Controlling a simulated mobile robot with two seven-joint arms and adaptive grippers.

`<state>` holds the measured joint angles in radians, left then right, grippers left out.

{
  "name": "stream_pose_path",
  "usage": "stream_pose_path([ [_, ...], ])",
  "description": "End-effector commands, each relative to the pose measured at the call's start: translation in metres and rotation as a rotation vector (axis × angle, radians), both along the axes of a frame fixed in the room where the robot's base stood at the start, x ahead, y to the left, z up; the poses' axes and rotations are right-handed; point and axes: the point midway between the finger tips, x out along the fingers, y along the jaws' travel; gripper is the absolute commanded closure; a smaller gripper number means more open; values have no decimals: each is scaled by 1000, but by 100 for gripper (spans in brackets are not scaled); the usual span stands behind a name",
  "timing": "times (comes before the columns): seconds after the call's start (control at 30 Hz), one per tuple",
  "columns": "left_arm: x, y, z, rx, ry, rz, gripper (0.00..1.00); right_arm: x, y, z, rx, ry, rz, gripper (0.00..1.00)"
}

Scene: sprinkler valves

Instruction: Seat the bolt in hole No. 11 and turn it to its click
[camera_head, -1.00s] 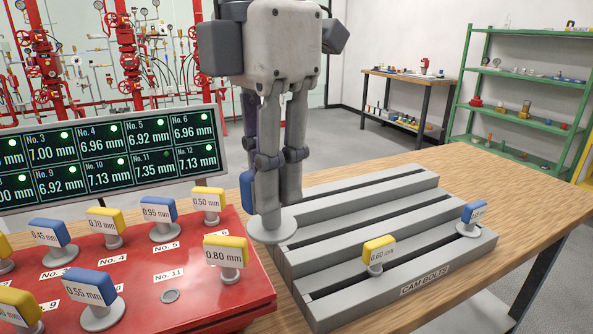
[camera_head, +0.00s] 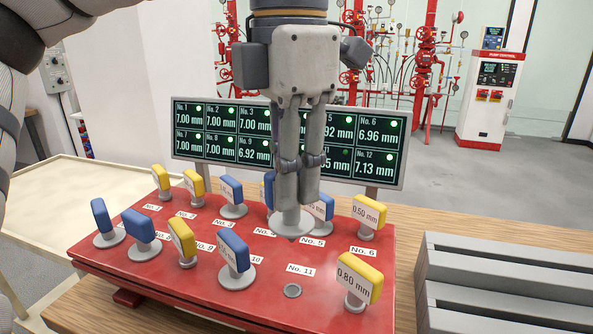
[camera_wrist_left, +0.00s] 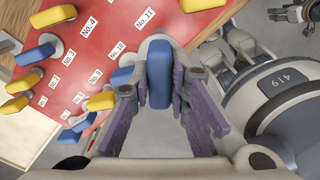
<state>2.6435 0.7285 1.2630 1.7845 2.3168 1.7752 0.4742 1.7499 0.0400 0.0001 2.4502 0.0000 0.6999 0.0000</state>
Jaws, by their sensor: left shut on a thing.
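My left gripper (camera_head: 299,190) is shut on a bolt with a wide grey disc (camera_head: 292,224). Its blue head (camera_wrist_left: 159,72) shows between the fingers in the left wrist view. The bolt hangs upright above the red plate (camera_head: 210,290). Hole No. 11 (camera_head: 292,291) is an empty grey ring below its label (camera_head: 301,270); in the head picture the disc appears above this ring. In the wrist view the label No. 11 (camera_wrist_left: 146,17) shows, but I cannot make out the hole. My right gripper (camera_wrist_left: 298,13) shows small at the wrist view's top right corner; its jaws are unclear.
Several blue and yellow bolts stand around, including yellow 0.80 mm (camera_head: 358,280) right of the hole and a blue one (camera_head: 235,260) left of it. A readout board (camera_head: 205,145) stands behind, partly hidden by my gripper. The grey slotted rack (camera_head: 510,285) is at right.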

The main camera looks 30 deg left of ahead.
Motion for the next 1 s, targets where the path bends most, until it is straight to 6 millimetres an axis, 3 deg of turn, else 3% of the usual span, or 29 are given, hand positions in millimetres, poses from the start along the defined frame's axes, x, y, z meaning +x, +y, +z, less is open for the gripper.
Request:
stream_pose_path([
  [0.17,0,0,-3,-1,-1,0,100,0,0,0,0,0,0,60],
  [0.7,0,0,-63,0,0,0,100,0,0,0,0,-1,0,60],
  [1.0,0,0,-70,-1,-2,0,100,0,0,0,0,-1,0,60],
])
